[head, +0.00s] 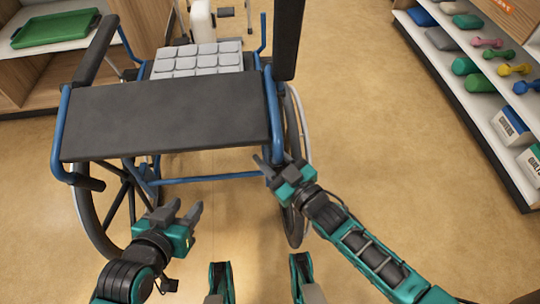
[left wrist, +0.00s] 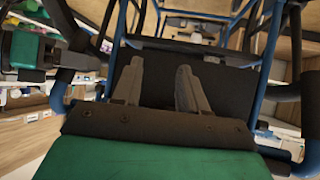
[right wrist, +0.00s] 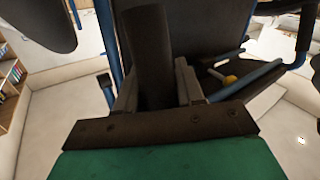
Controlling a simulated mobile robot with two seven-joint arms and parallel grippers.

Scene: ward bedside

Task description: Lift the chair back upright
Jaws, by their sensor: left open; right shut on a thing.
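The wheelchair has a blue tube frame and a black back panel (head: 165,115), which fills the middle of the head view. The panel leans towards me, its near edge low in the picture. A left push handle (head: 86,181) sticks out at its near left corner. My right gripper (head: 270,165) is shut on the dark right push handle, mostly hidden there; it shows between the fingers in the right wrist view (right wrist: 147,50). My left gripper (head: 188,212) is open and empty, below and right of the left handle. The panel is beyond its fingers in the left wrist view (left wrist: 240,95).
A grey padded seat cushion (head: 198,60) lies beyond the panel, between two black side pads. Large wheels (head: 97,225) stand on both sides. A shelf with dumbbells (head: 488,62) is at right, a green tray (head: 55,28) on a cabinet at left. Floor between is clear.

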